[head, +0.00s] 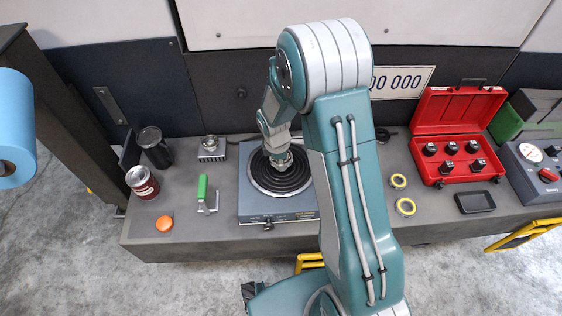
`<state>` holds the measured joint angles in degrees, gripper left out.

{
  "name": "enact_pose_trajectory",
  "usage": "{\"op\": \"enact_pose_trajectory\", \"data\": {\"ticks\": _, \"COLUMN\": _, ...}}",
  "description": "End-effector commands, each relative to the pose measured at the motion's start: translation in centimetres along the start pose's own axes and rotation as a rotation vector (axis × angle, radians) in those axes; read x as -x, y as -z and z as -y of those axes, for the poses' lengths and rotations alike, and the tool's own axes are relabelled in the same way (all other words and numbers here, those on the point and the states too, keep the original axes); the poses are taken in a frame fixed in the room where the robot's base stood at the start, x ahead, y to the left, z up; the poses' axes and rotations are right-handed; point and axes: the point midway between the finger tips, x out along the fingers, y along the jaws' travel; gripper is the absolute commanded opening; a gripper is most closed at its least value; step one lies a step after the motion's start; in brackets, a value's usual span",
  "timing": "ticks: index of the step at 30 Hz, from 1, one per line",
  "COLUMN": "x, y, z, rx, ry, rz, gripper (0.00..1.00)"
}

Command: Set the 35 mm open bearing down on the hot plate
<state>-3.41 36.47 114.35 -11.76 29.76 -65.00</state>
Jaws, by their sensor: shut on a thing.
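The hot plate (252,207) is a blue-grey box with a round black ringed top and a small knob at its front. It stands on the bench left of the middle. My gripper (282,160) points down over the back half of the black top. It is shut on a small metallic piece, taken as the 35 mm open bearing, which is too small and too covered by my fingers to make out. I cannot tell whether it touches the plate. Part of the plate's right side is close to my arm.
Left of the plate are a green-handled clamp (203,190), an orange knob (164,223), a red-and-white can (142,182) and a dark cup (155,147).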

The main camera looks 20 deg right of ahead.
Motion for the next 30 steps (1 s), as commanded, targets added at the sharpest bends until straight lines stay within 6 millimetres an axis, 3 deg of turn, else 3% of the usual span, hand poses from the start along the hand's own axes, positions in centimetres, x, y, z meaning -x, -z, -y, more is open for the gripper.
{"op": "enact_pose_trajectory", "data": {"ticks": 16, "x": -1.2, "y": 0.1, "z": 0.0, "rx": 0.001, "ry": 0.0, "rz": 0.0, "gripper": 0.0}}
{"op": "enact_pose_trajectory", "data": {"ticks": 17, "x": -1.3, "y": 0.1, "z": 0.0, "rx": 0.001, "ry": 0.001, "rz": 0.0, "gripper": 0.29}}
{"op": "enact_pose_trajectory", "data": {"ticks": 19, "x": -1.3, "y": 0.1, "z": 0.0, "rx": 0.001, "ry": 0.001, "rz": 0.0, "gripper": 0.59}}
{"op": "enact_pose_trajectory", "data": {"ticks": 30, "x": -1.2, "y": 0.1, "z": 0.0, "rx": 0.0, "ry": 0.001, "rz": 0.0, "gripper": 0.59}}
